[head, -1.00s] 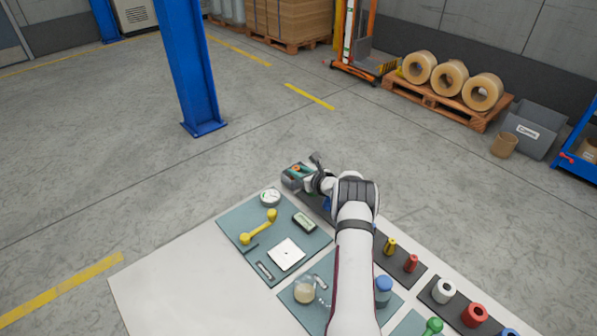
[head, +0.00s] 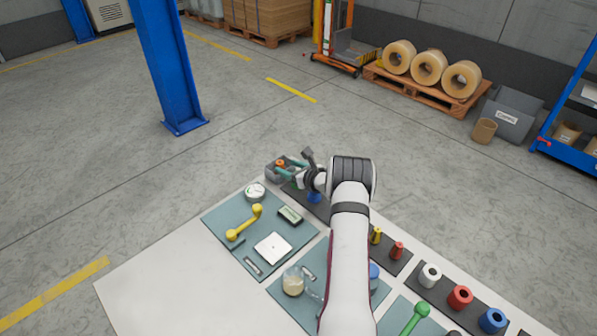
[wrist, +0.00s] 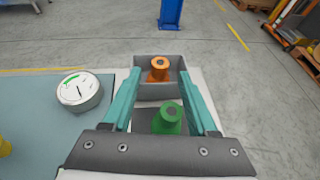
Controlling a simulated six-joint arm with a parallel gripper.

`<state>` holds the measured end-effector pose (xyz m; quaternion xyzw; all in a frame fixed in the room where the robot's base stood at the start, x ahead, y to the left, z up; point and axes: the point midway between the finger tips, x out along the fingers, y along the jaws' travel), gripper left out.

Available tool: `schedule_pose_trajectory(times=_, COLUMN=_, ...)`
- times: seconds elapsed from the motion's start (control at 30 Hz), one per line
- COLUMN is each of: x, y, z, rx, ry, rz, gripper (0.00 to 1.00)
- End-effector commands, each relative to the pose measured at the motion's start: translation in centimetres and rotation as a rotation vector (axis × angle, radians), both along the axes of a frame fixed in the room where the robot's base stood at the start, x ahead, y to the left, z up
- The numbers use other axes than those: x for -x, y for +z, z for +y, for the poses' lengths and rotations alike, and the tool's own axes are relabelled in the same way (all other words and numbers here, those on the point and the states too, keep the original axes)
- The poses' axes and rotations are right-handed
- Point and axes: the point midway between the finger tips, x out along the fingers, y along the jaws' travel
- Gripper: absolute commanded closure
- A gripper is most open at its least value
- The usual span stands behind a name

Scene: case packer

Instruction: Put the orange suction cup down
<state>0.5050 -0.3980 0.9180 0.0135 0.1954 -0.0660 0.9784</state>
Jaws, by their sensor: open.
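The orange suction cup (wrist: 159,72) stands upright inside a small grey open box (wrist: 160,91) at the far end of the table. In the head view the cup (head: 280,163) shows as a small orange spot in the box. My gripper (wrist: 160,73) is open, its two teal fingers apart on either side of the line to the cup, with neither seen touching it. In the head view my gripper (head: 287,168) is at the box's right side. A green suction cup (wrist: 168,118) stands nearer, below and between the fingers.
A round white gauge (wrist: 80,91) lies left of the box on a teal mat (head: 225,218), with a yellow handle (head: 245,223) close by. Yellow, red and white parts stand on dark mats right of my arm. Open floor lies beyond the table edge.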

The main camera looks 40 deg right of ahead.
Motion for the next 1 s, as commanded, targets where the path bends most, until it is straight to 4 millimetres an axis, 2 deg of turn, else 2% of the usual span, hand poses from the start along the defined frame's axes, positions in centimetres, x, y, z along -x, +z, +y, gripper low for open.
schedule_pose_trajectory(times=0.1, x=2.6, y=1.2, z=0.3, rx=0.001, ry=-0.002, rz=0.001, gripper=0.41)
schedule_pose_trajectory(times=0.3, x=6.1, y=2.6, z=0.8, rx=0.0, ry=-0.001, rz=0.0, gripper=0.41)
schedule_pose_trajectory(times=0.43, x=7.1, y=3.0, z=0.9, rx=0.001, ry=-0.001, rz=0.0, gripper=0.41)
schedule_pose_trajectory(times=0.57, x=7.3, y=3.2, z=1.1, rx=0.002, ry=0.003, rz=-0.001, gripper=0.41)
schedule_pose_trajectory(times=0.63, x=6.5, y=4.3, z=2.6, rx=0.023, ry=0.056, rz=0.0, gripper=0.41)
schedule_pose_trajectory(times=0.67, x=5.8, y=5.3, z=4.0, rx=0.044, ry=0.108, rz=0.002, gripper=0.41)
schedule_pose_trajectory(times=0.73, x=3.9, y=9.0, z=9.9, rx=0.125, ry=0.306, rz=0.009, gripper=0.41)
schedule_pose_trajectory(times=0.77, x=3.4, y=10.9, z=13.4, rx=0.171, ry=0.419, rz=0.012, gripper=0.41)
schedule_pose_trajectory(times=0.8, x=3.3, y=13.3, z=18.7, rx=0.241, ry=0.588, rz=0.02, gripper=0.41)
schedule_pose_trajectory(times=0.83, x=3.8, y=14.9, z=22.8, rx=0.297, ry=0.722, rz=0.026, gripper=0.41)
schedule_pose_trajectory(times=0.87, x=4.9, y=16.4, z=26.8, rx=0.358, ry=0.856, rz=0.034, gripper=0.41)
schedule_pose_trajectory(times=0.9, x=7.1, y=18.0, z=31.9, rx=0.444, ry=1.039, rz=0.044, gripper=0.41)
schedule_pose_trajectory(times=0.93, x=9.3, y=19.0, z=35.5, rx=0.514, ry=1.181, rz=0.054, gripper=0.41)
schedule_pose_trajectory(times=0.97, x=12.0, y=19.8, z=38.7, rx=0.592, ry=1.325, rz=0.065, gripper=0.41)
schedule_pose_trajectory(times=1.0, x=16.3, y=20.4, z=42.4, rx=0.703, ry=1.518, rz=0.083, gripper=0.41)
